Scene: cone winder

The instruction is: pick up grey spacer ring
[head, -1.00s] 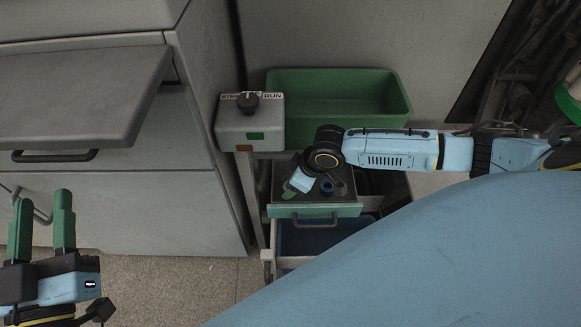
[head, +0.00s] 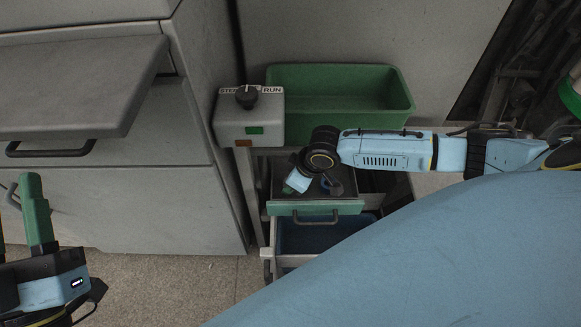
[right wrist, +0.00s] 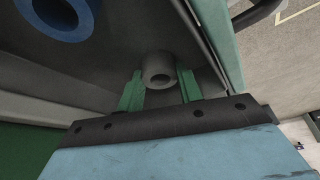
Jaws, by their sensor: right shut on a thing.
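The grey spacer ring (right wrist: 156,61) is a small, thick ring with a round hole, seen in the right wrist view inside the open drawer. My right gripper (right wrist: 160,86) has its green fingers on either side of the ring and is shut on it. In the head view, my right gripper (head: 288,189) reaches down into the drawer (head: 309,208), and the grey ring cannot be made out there. My left gripper (head: 18,215) is at the lower left edge, open and empty, partly cut off by the frame.
A larger blue ring (right wrist: 60,14) lies in the same drawer, apart from the grey one. A green bin (head: 340,130) and a grey switch box (head: 250,118) stand behind. A grey cabinet (head: 105,190) is at left.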

